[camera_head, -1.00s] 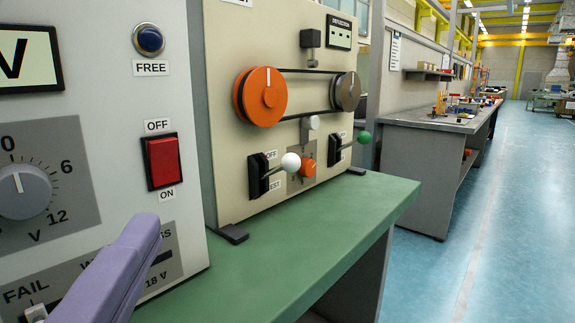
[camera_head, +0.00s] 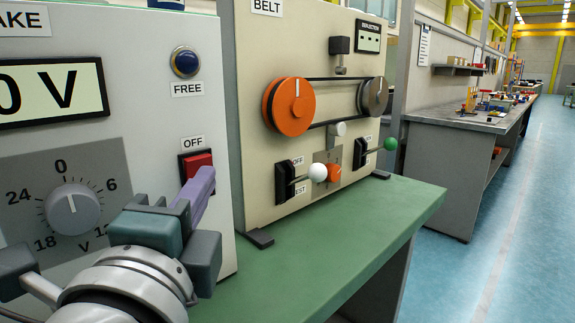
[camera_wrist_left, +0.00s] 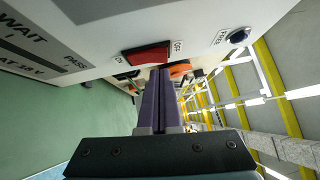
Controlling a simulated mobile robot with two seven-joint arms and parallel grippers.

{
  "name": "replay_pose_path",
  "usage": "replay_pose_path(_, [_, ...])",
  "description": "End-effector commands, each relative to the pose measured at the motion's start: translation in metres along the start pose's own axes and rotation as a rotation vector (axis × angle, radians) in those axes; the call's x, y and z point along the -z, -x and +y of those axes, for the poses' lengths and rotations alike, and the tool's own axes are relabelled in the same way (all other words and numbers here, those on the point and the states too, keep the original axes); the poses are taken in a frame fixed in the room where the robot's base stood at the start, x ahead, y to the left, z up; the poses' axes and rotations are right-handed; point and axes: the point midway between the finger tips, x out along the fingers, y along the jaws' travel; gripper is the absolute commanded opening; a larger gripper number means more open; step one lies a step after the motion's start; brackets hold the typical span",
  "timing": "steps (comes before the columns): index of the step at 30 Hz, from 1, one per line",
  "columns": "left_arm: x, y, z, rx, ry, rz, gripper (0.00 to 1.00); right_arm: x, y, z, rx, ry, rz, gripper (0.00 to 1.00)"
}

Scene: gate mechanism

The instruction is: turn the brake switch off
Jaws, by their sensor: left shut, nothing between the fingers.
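The brake switch (camera_head: 195,163) is a red rocker in a black frame on the grey panel, below a blue FREE button. Its OFF label is above it. The left gripper's purple fingers (camera_head: 206,182) cover its lower part and the ON label in the head view. In the left wrist view the red switch (camera_wrist_left: 147,57) shows just beyond the fingertips, between its ON and OFF labels. My left gripper (camera_wrist_left: 163,74) is shut and empty, its tips close to the switch; I cannot tell whether they touch it. Which way the rocker is tilted is unclear. My right gripper is not seen.
The blue FREE button (camera_head: 186,62), a voltage knob (camera_head: 74,208) near 0 and a display (camera_head: 52,92) are on the same panel. A beige belt panel (camera_head: 252,130) with lever handles stands to the right. The green bench top (camera_head: 330,240) in front is clear.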

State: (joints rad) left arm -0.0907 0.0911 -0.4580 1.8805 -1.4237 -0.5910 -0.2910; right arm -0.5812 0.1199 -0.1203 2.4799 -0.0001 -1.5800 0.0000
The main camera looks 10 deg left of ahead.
Motion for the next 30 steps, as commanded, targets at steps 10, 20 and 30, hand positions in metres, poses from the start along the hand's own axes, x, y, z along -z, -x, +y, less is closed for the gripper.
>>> replay_pose_path(10, [-0.009, -0.008, 0.0, 0.0, 0.001, 0.0, 0.0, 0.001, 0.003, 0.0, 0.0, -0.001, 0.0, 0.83])
replay_pose_path(20, [-0.013, -0.013, -0.01, -0.043, 0.042, -0.001, 0.0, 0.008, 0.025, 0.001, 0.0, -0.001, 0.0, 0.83])
replay_pose_path(30, [-0.014, -0.014, -0.002, -0.051, 0.05, -0.001, 0.0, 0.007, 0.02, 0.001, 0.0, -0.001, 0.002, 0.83])
